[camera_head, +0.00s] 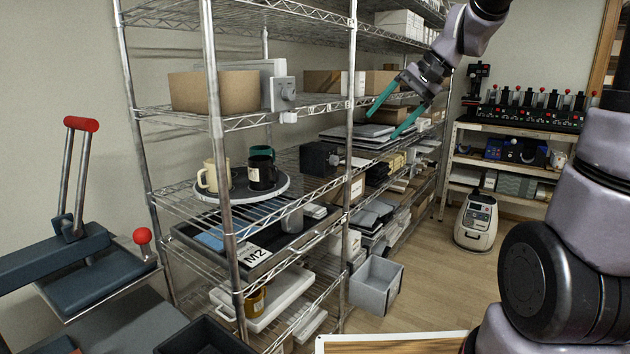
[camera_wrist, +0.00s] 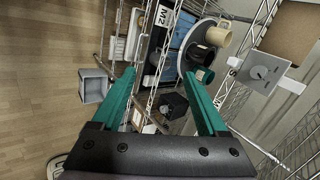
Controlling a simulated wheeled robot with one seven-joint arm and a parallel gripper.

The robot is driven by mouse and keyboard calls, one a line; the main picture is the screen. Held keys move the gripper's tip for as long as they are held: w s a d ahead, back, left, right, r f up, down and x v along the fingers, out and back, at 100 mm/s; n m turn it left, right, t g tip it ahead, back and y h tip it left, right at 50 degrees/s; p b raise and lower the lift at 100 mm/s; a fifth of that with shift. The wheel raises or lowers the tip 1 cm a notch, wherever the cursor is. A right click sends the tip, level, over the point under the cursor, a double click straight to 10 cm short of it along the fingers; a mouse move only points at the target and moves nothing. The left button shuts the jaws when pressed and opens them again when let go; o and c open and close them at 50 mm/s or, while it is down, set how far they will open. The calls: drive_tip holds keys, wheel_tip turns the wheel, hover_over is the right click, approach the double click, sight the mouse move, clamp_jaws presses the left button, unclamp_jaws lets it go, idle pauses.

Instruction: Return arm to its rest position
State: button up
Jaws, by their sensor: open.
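My gripper (camera_head: 396,108) is raised in front of the wire shelf rack in the head view, its two teal fingers spread apart with nothing between them. The wrist view also shows the open gripper (camera_wrist: 165,100), tilted, with the rack beyond it. A cream mug (camera_head: 212,177), a black mug (camera_head: 262,172) and a teal mug (camera_head: 262,152), partly hidden behind the black one, stand on a round turntable (camera_head: 240,196) on the rack's middle shelf. The press (camera_head: 80,265) with red-tipped handles stands at the left.
The wire rack (camera_head: 218,120) holds boxes, trays and a brown cup. A grey bin (camera_head: 377,285) stands on the floor beside it. A white wheeled machine (camera_head: 477,222) stands before a back shelf (camera_head: 505,160). The floor between is clear.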

drive_tip(key=s+d+r+t+h, duration=0.1)
drive_tip(key=s+d, duration=0.3)
drive_tip(key=s, duration=0.4)
drive_tip(key=s+d+r+t+h, duration=0.1)
drive_tip(key=s+d+t+h, duration=0.1)
drive_tip(key=s+d+h, duration=0.2)
drive_tip(key=s, duration=0.3)
drive_tip(key=shift+s+d+r+t, duration=0.35)
drive_tip(key=shift+s+t, duration=0.05)
idle(0.8)
